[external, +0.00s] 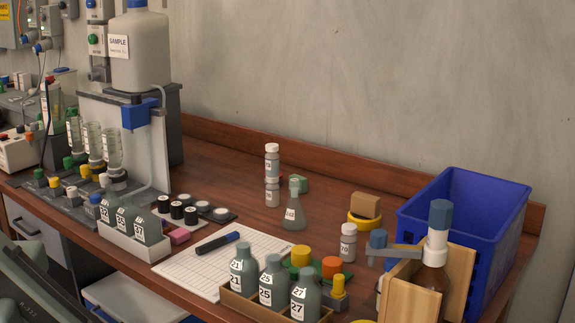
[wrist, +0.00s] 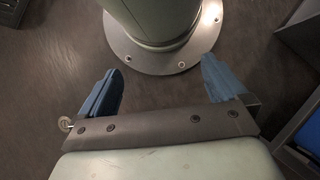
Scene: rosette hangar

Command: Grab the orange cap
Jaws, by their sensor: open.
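The orange cap (external: 331,267) is in the external view, toward the front right of the bench. It stands behind the grey-green numbered bottles, with a yellow cap (external: 300,255) close on its left. Its lower part is partly hidden by a small yellow-topped item (external: 338,287). My gripper (wrist: 160,84) shows in the wrist view with its two blue fingers wide apart and nothing between them. Below it are a dark floor and a round bolted base; the orange cap is not in that view. I cannot make out my gripper in the external view.
Numbered bottles (external: 272,283) stand in a wooden rack in front of the cap. A gridded sheet with a marker (external: 217,243) lies left.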

